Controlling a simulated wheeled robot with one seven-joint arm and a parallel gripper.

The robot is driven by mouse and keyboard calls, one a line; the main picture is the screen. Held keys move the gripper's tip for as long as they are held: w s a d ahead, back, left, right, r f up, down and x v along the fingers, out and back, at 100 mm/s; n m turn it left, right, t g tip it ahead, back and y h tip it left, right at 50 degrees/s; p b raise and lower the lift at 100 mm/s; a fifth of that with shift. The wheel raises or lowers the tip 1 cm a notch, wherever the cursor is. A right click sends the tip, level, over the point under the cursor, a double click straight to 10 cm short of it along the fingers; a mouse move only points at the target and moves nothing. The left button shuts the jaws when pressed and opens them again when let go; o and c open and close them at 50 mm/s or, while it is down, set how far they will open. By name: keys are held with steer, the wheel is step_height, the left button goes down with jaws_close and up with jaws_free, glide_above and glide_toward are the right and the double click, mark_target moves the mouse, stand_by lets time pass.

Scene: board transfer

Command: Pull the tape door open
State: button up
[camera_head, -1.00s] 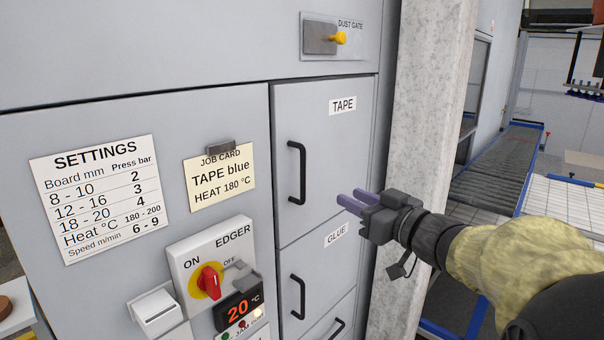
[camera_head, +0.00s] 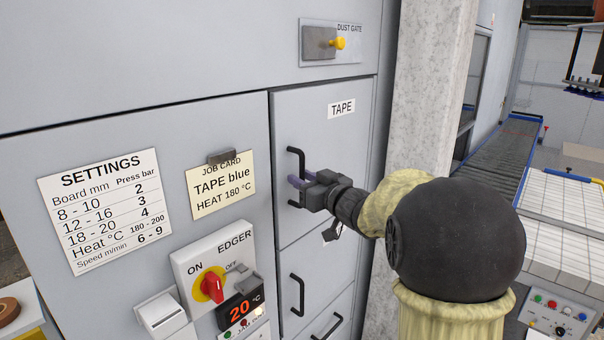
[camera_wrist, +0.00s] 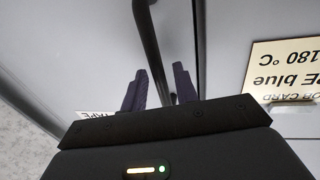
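The tape door (camera_head: 340,140) is a light grey panel labelled TAPE and stands closed, flush with the cabinet. Its black vertical bar handle (camera_head: 302,162) is on the door's left side. My gripper (camera_head: 294,179) is at the lower half of this handle, its purple fingers reaching the bar. In the wrist view the handle (camera_wrist: 147,35) runs down between the two fingers of my gripper (camera_wrist: 160,75). The fingers are apart, with a gap visible beside the bar. The TAPE label (camera_wrist: 98,114) is partly hidden by my gripper there.
Below is the glue door with its own handle (camera_head: 297,295). The edger panel (camera_head: 214,262) with a red knob, the job card (camera_head: 220,185) and the settings sheet (camera_head: 105,210) are to the left. A concrete pillar (camera_head: 430,90) stands close on the right.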

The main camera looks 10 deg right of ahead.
steer(key=shift+w+a, duration=0.15)
steer(key=shift+w, duration=0.25)
jaws_close()
